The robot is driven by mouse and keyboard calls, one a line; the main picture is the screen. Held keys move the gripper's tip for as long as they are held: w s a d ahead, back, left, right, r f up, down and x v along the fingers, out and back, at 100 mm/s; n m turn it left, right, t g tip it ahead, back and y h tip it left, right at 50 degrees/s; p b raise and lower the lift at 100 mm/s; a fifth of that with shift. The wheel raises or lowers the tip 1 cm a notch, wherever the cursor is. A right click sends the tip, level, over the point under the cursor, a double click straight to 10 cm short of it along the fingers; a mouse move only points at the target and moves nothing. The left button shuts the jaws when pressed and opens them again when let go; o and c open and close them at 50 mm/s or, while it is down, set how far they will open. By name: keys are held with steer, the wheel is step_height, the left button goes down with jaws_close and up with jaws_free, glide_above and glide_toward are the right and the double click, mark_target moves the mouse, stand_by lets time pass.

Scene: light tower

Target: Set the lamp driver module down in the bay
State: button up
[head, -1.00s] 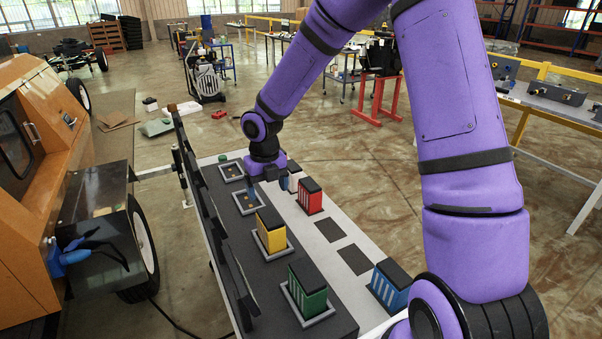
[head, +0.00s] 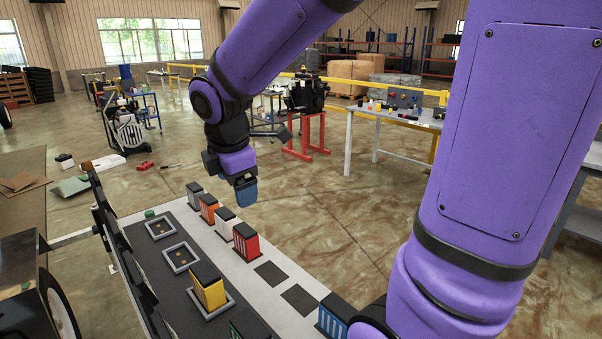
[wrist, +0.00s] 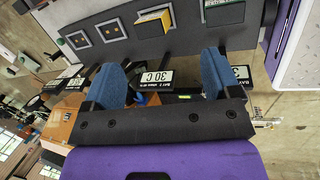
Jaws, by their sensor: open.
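My gripper (head: 247,192) hangs in the air above and to the right of the table's far end. Its blue fingers are apart, with no module between them in the wrist view (wrist: 162,72). The yellow module (head: 208,290) stands upright in a framed bay; it also shows in the wrist view (wrist: 155,20). The green module (wrist: 225,12) sits in the neighbouring bay. Two framed bays, the far one (head: 160,228) and the middle one (head: 181,257), are empty. I cannot tell which module is the lamp driver.
A red module (head: 246,242), a white one (head: 225,222), an orange one (head: 208,209) and a grey one (head: 194,195) line the table's right strip. Two dark squares (head: 271,274) there are bare. A blue module (head: 333,316) stands nearer. Dark panels (head: 105,212) edge the table's left.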

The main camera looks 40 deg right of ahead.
steer(key=s+d+r+m+t+y, duration=0.1)
steer(key=s+r+m, duration=0.2)
steer(key=s+m, duration=0.5)
steer(key=s+r+m+t+y, duration=0.1)
steer(key=s+r+m, duration=0.2)
steer(key=s+m, duration=0.5)
steer(key=shift+s+d+r+m+t, duration=0.2)
steer(key=shift+d+r+m+t, duration=0.1)
steer(key=shift+d+r, duration=0.1)
stand_by(1.3)
